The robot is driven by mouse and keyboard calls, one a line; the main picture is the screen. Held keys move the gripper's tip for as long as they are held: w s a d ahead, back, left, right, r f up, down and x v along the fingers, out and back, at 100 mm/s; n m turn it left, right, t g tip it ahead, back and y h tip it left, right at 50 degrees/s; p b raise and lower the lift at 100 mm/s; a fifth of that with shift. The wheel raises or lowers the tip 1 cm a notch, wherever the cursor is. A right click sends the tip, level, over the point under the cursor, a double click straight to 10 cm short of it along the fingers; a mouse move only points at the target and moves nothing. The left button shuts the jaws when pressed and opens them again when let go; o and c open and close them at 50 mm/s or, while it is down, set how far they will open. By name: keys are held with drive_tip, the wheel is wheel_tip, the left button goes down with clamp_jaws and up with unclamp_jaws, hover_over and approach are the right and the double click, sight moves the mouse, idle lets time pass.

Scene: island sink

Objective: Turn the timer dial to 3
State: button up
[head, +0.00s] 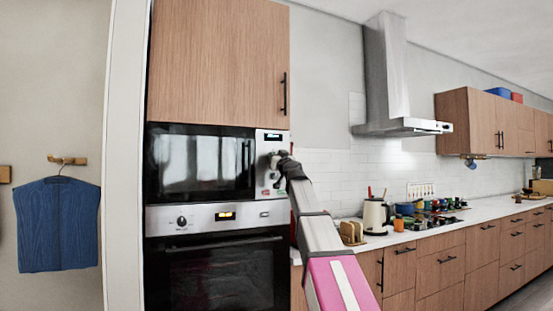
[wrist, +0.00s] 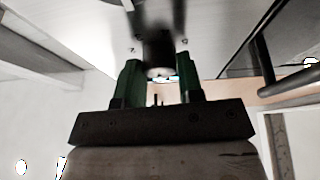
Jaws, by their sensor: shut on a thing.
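The microwave's white control panel (head: 270,183) is right of its dark door in the head view, with a small lit display near its top. My gripper (head: 277,160) is at this panel, below the display. In the wrist view, the green fingers of my gripper (wrist: 158,80) are shut on a dark round dial (wrist: 158,50), one finger on each side. The dial sticks out from the pale panel face (wrist: 105,35). Its marks and pointer cannot be read. In the head view my gripper hides the dial.
A dark handle bar (wrist: 263,65) is at the right in the wrist view. Below the microwave (head: 195,165) is an oven (head: 215,275) with its own knob and an orange display.

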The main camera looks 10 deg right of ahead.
drive_tip(key=shift+a+r+m+g+h, duration=0.15)
drive_tip(key=shift+m+g+h, duration=0.85)
drive_tip(key=shift+m, duration=3.85)
drive_tip(key=shift+d+r+m+g+h, duration=0.1)
drive_tip(key=shift+m+g+h, duration=0.95)
drive_tip(key=shift+m, duration=3.85)
drive_tip(key=shift+a+r+m+g+h, duration=0.15)
drive_tip(key=shift+m+g+h, duration=0.85)
drive_tip(key=shift+m, duration=3.85)
drive_tip(key=shift+d+g+y, duration=0.1)
drive_tip(key=shift+g+y, duration=0.35)
drive_tip(key=shift+g, duration=0.1)
drive_tip(key=o, duration=0.9)
drive_tip(key=shift+s, duration=0.1)
